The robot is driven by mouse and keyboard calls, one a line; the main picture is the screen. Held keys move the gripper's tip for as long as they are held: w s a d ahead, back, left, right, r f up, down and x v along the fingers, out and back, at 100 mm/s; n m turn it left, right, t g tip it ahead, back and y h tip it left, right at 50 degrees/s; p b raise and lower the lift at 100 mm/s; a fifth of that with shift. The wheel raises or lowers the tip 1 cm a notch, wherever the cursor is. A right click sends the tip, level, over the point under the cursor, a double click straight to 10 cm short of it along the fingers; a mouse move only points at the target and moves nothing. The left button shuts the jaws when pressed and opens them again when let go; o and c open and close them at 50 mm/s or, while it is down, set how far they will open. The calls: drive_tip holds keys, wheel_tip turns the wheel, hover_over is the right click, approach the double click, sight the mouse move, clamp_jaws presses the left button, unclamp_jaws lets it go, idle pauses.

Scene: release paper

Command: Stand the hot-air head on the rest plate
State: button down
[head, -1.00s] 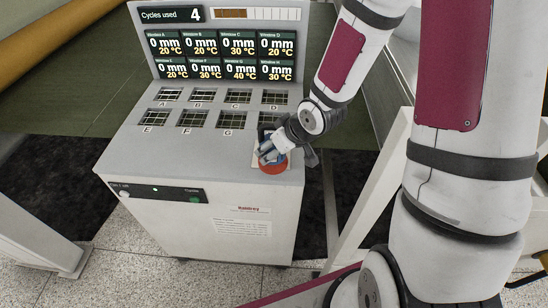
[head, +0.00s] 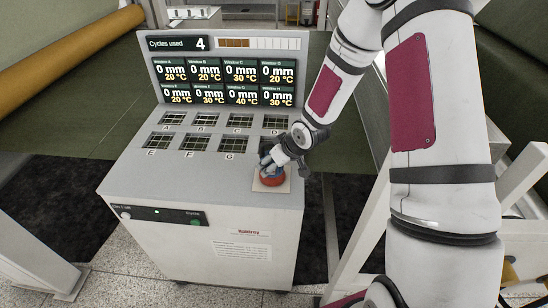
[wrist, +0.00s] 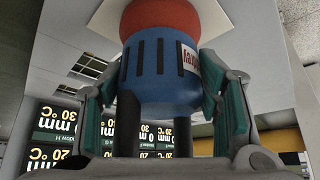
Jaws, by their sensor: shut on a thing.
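The hot-air head (head: 272,179) has a blue slotted body and an orange-red end. It is at the front right of the machine's top, with the red end down. In the wrist view the blue body (wrist: 160,75) fills the upper middle. My gripper (head: 277,160) is shut on it, with teal-padded fingers on both sides. The rest plate (head: 259,187) is a pale square under the head; its corner also shows in the wrist view (wrist: 100,22). The red end is over the plate. I cannot tell whether it touches.
The grey machine (head: 190,190) has windows A to H behind and left of the head, partly hidden by my gripper at the right. A display panel (head: 225,70) stands at its back, reading "Cycles used 4". The top's front left is clear. A white frame (head: 365,225) stands to the right.

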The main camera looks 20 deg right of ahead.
drive_tip(key=shift+w, duration=0.1)
drive_tip(key=c, duration=0.5)
unclamp_jaws()
drive_tip(key=shift+f, duration=0.1)
